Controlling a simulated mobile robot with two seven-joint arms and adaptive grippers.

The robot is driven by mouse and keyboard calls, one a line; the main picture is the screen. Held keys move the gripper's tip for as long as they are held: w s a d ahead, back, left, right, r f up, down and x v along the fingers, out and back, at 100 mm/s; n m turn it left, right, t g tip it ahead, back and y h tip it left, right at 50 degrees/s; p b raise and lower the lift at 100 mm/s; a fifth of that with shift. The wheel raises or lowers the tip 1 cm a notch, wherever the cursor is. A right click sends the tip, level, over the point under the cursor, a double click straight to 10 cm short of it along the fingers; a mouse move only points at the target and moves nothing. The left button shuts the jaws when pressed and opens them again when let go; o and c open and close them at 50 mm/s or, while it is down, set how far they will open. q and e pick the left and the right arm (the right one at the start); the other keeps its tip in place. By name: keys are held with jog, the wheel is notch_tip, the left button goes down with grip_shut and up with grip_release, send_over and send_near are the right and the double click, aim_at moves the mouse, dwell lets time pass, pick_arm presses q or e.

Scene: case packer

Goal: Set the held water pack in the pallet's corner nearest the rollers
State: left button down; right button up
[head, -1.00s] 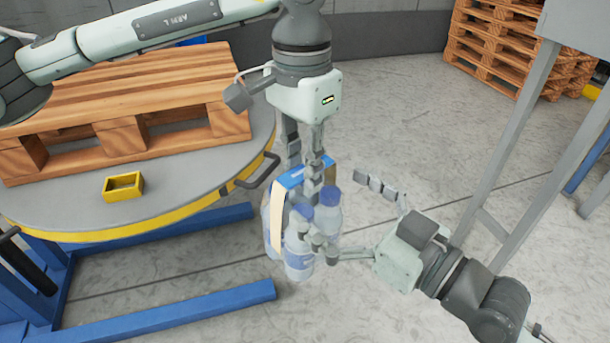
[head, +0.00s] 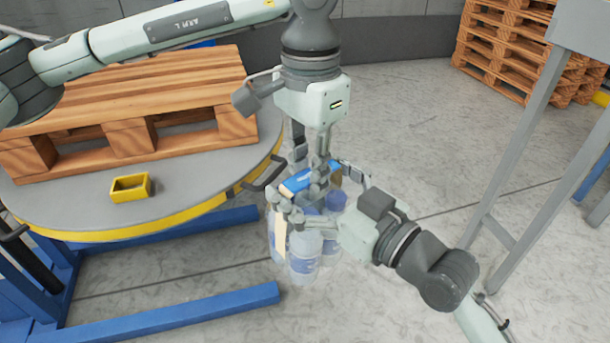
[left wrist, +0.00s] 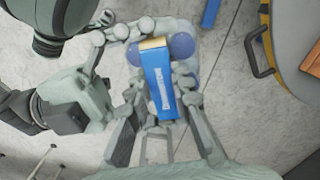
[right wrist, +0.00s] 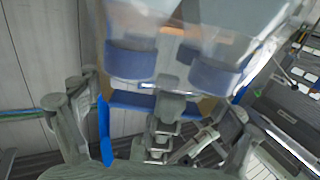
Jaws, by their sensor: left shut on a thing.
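The water pack (head: 304,262) is several clear bottles with blue caps and a blue and tan band. It hangs upright above the floor, right of the lift table. My left gripper (head: 312,178) is shut on the pack's top from above; the blue band also shows in the left wrist view (left wrist: 160,85). My right gripper (head: 322,195) is open, with its fingers spread around the pack's upper part; the right wrist view shows blue caps (right wrist: 130,60) close between them. I cannot tell whether they touch it. The wooden pallet (head: 180,75) lies on the table, its far side partly hidden by my left arm. No rollers are clearly seen.
The round grey table top (head: 200,172) has a yellow rim and a dark handle (head: 262,180) facing the pack. A small yellow box (head: 130,188) sits on it before the pallet. A grey frame (head: 540,140) stands right; stacked pallets (head: 505,45) stand behind. Floor between is clear.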

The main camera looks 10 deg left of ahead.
pick_arm(q)
jog(key=shift+d+r, duration=0.15)
jog(key=shift+d, duration=0.05)
pick_arm(e)
jog(key=shift+s+a, duration=0.1)
jog(key=shift+s, duration=0.05)
jog(key=c, duration=1)
pick_arm(q)
jog(key=c, duration=1.6)
grip_release()
jog(key=shift+c, duration=0.2)
pick_arm(e)
jog(key=shift+r, duration=0.3)
pick_arm(q)
jog(key=o, duration=0.4)
jog(key=shift+w, duration=0.1)
jog(key=shift+c, duration=0.2)
jog(key=shift+a, duration=0.1)
